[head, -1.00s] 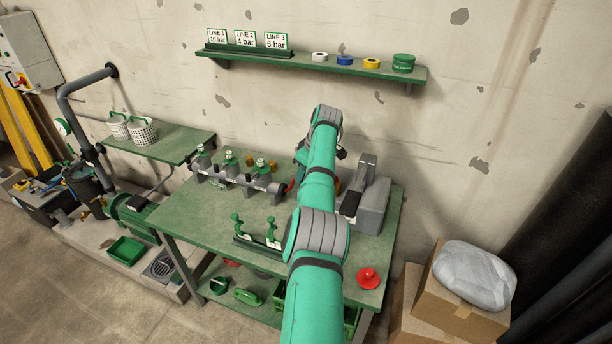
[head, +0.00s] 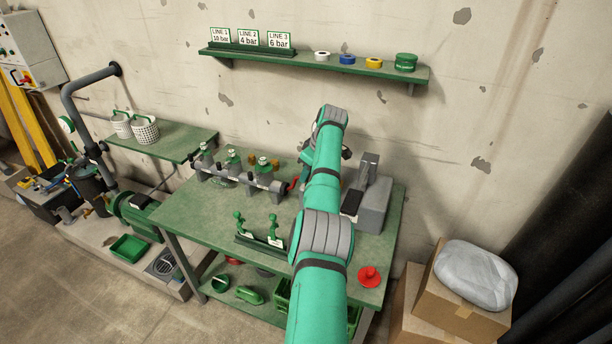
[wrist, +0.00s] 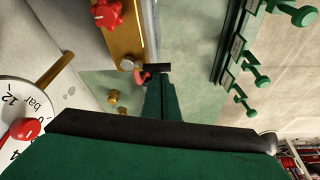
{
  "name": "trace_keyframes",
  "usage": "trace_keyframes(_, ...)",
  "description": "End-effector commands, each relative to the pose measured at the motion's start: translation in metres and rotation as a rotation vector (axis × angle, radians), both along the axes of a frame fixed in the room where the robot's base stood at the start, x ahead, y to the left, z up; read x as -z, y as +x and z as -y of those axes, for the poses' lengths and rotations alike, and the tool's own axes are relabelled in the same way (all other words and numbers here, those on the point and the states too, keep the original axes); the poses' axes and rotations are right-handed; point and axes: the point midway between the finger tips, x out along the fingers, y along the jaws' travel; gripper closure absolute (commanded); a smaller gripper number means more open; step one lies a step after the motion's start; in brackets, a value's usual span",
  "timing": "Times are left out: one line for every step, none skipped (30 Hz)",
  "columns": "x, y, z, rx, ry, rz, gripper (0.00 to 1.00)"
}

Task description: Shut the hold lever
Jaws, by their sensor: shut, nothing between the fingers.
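My gripper (wrist: 158,72) shows in the wrist view with its fingers together and nothing between them. A small red piece (wrist: 141,76) lies right beside the fingertips, at the foot of a brass bar (wrist: 125,38); I cannot tell whether they touch. In the head view a red lever (head: 294,183) sticks up at the right end of the grey manifold (head: 240,178) on the green bench. It may be the hold lever, and its exact position is too small to tell. My arm hides most of my gripper there.
In the wrist view a red knob (wrist: 107,14) sits on the brass bar, and a gauge (wrist: 25,125) is close at left. A green rack with handles (wrist: 245,70) is at right. On the bench, a grey machine (head: 372,205) stands right of my arm and a red knob-topped piece (head: 369,275) lies front right.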

Motion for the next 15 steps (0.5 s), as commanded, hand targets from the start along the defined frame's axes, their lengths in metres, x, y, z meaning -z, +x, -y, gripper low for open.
trace_keyframes(0.001,0.0,0.002,0.002,-0.002,-0.002,1.0)
trace_keyframes(0.0,0.0,0.002,0.002,-0.002,-0.002,1.0)
trace_keyframes(0.0,0.0,0.002,0.002,-0.002,-0.002,1.0)
trace_keyframes(0.0,0.0,0.002,0.002,-0.003,-0.001,1.0)
trace_keyframes(-0.002,0.0,0.003,0.002,-0.002,-0.001,1.0)
trace_keyframes(-0.004,0.0,0.004,0.003,-0.002,0.0,1.0)
trace_keyframes(-0.006,-0.001,0.005,0.003,-0.002,0.0,1.0)
trace_keyframes(-0.009,-0.001,0.006,0.004,-0.002,0.0,1.0)
trace_keyframes(-0.014,-0.002,0.007,0.004,-0.002,0.001,1.0)
trace_keyframes(-0.018,-0.002,0.008,0.004,-0.002,0.002,1.0)
trace_keyframes(-0.022,-0.003,0.01,0.004,-0.002,0.001,1.0)
trace_keyframes(-0.029,-0.005,0.011,0.003,-0.001,0.003,1.0)
trace_keyframes(-0.035,-0.005,0.013,0.003,-0.001,0.003,1.0)
trace_keyframes(-0.041,-0.006,0.015,0.003,-0.001,0.003,1.0)
trace_keyframes(-0.048,-0.008,0.017,0.003,-0.001,0.003,1.0)
